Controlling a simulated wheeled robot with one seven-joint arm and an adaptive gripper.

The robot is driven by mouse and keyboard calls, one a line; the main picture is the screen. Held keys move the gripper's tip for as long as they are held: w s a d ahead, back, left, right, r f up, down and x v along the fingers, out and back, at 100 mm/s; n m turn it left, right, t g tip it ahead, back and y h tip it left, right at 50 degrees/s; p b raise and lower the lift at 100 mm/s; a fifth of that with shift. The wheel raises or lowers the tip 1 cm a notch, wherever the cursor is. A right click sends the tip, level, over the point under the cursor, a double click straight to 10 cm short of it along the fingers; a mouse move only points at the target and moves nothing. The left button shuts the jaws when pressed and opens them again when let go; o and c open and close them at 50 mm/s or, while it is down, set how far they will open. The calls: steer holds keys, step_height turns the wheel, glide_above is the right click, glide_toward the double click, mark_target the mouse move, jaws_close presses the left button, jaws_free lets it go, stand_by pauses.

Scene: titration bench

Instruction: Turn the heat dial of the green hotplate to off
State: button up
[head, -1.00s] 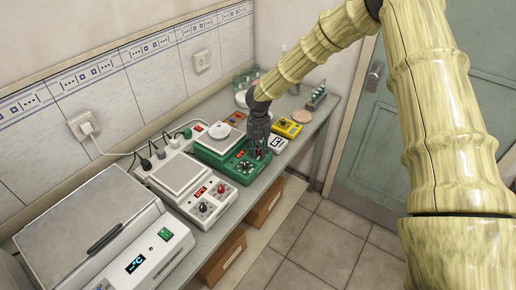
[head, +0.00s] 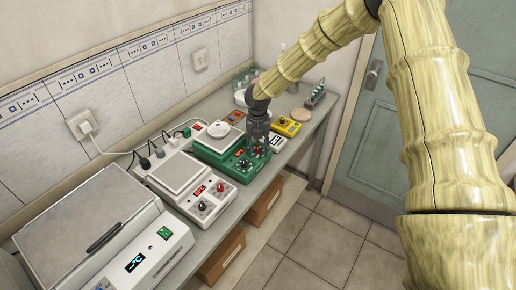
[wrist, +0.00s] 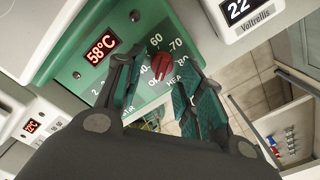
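The green hotplate (head: 232,165) stands on the bench with a white round plate on top. Its front panel (wrist: 88,70) fills the upper left of the wrist view, with a red display reading 58°C. The red heat dial (wrist: 163,64) sits beside printed marks 60 and 70, with the partly hidden OFF mark close by. I cannot tell clearly which mark its pointer faces. My gripper (wrist: 165,80) is open, one finger to each side of the red dial; contact is not clear. In the head view my gripper (head: 259,145) is over the hotplate's panel and hides part of it.
A white hotplate (head: 180,172) with red and black knobs stands left of the green one. A white meter (head: 277,143) and a yellow device (head: 287,127) stand close on the right. A large white lidded device (head: 95,225) is at the front left.

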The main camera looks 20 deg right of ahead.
mark_target(258, 149)
step_height(258, 149, up, 12)
stand_by(0.5)
steer(key=shift+d+f, duration=0.1)
steer(key=shift+f, duration=0.05)
